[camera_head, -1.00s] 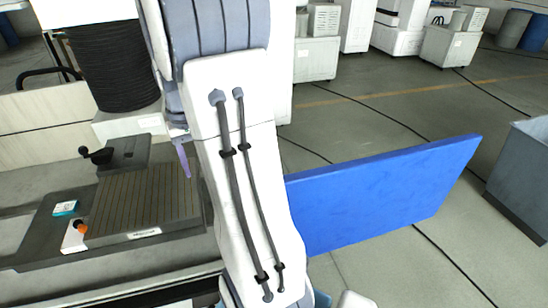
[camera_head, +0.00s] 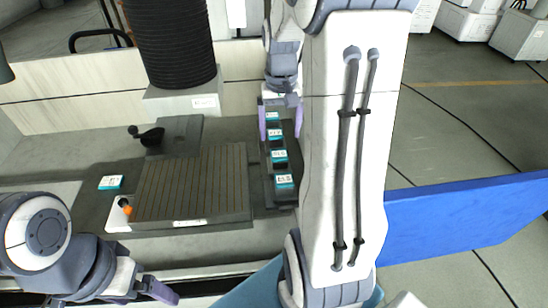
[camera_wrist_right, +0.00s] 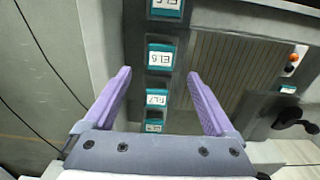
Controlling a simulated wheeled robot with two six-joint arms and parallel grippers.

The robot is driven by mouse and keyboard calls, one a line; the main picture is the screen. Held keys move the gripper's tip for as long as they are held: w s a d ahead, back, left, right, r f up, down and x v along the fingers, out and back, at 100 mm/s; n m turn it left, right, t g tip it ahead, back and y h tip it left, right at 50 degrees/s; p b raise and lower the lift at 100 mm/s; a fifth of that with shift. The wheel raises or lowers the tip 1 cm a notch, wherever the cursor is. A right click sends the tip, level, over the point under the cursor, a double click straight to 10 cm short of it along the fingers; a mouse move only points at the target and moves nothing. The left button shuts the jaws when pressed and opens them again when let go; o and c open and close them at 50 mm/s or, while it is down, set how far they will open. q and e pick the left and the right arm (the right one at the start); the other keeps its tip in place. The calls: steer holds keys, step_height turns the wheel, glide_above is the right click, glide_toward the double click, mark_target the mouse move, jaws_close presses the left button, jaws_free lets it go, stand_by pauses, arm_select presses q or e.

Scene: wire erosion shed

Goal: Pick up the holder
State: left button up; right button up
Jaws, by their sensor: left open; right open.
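I cannot tell which item is the holder. A row of dark blocks with teal-and-white labels (camera_head: 279,155) sits in a narrow dark rack beside the grooved plate; it also shows in the right wrist view (camera_wrist_right: 160,56). A lone teal-and-white labelled piece (camera_head: 110,182) lies left of the plate. My right gripper (camera_head: 282,118) is open and empty over the far end of the row. In the right wrist view its purple fingers (camera_wrist_right: 158,98) stand either side of the row. My left gripper (camera_head: 148,292) is open and empty at the lower left, away from the row.
The grooved plate (camera_head: 192,182) lies left of the row. A white block with an orange knob (camera_head: 118,213) and a black-handled lever (camera_head: 150,136) sit around it. A black bellows column (camera_head: 170,40) rises behind. A blue panel (camera_head: 450,220) stands at the right.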

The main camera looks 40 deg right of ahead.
mark_target(279, 154)
step_height(279, 154, down, 4)
steer(key=shift+r+p, duration=0.15)
steer(key=shift+p, duration=0.2)
steer(key=shift+f, duration=0.25)
step_height(279, 154, down, 4)
steer(key=shift+f+p, duration=0.1)
steer(key=shift+p, duration=0.95)
steer(key=shift+f, duration=0.55)
jaws_close()
